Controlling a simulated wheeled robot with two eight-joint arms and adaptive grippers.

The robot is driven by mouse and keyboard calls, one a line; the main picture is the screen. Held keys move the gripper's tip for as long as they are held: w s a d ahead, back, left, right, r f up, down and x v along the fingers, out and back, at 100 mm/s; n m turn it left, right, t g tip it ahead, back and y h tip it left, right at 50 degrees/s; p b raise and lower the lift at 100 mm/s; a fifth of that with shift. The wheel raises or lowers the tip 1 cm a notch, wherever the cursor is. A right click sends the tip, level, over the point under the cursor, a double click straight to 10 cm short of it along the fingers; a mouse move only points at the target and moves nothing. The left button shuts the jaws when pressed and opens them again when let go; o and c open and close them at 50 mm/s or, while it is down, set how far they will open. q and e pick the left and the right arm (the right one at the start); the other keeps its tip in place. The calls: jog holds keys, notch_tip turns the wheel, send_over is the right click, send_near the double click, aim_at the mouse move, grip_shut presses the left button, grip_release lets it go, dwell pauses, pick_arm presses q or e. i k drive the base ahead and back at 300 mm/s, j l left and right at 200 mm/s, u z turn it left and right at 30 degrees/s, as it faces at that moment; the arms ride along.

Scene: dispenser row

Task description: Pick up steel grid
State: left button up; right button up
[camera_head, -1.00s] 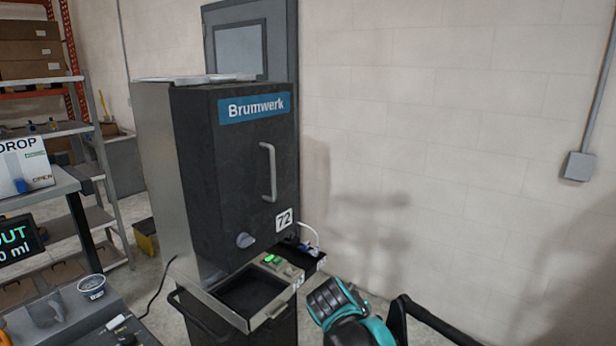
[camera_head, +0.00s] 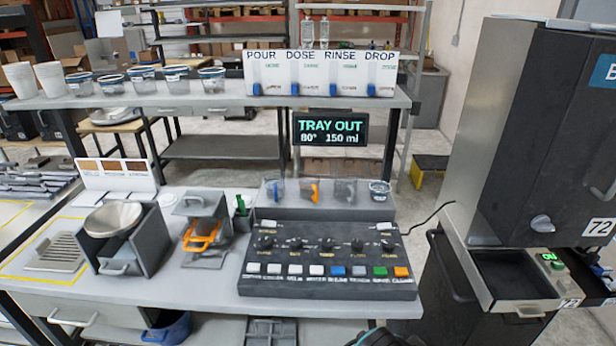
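A grey slotted grid (camera_head: 58,250), which looks like the steel grid, lies flat on the left part of the worktable inside yellow tape lines. It sits just left of a dark grey box holder (camera_head: 128,262) with a round metal bowl (camera_head: 112,218) in its top. Another dark grid-like piece (camera_head: 272,332) shows under the table at the bottom edge, partly cut off. Only a sliver of dark and teal arm shows at the bottom edge, right of centre. No gripper fingers are in view, and nothing of mine touches the grid.
A black button panel (camera_head: 328,262) fills the table's middle right. A grey stand with an orange part (camera_head: 202,234) is left of it. The dispenser cabinet (camera_head: 530,170) stands at right with its tray (camera_head: 520,307) pulled out. A blue bin (camera_head: 168,328) is below the table.

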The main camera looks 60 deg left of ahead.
aim_at(60, 254)
jog(key=u, duration=3.55)
jog(key=i+j+z, duration=0.1)
jog(key=z, duration=0.35)
jog(key=j+z, duration=0.1)
jog(key=z, duration=0.3)
jog(key=i+j+z, duration=0.25)
jog(key=j, duration=0.35)
jog(key=j+z, duration=0.3)
jog(key=j, duration=0.3)
jog(key=j+z, duration=0.25)
jog(key=j, duration=0.4)
jog(key=i+j+z, duration=0.1)
jog(key=j, duration=2.35)
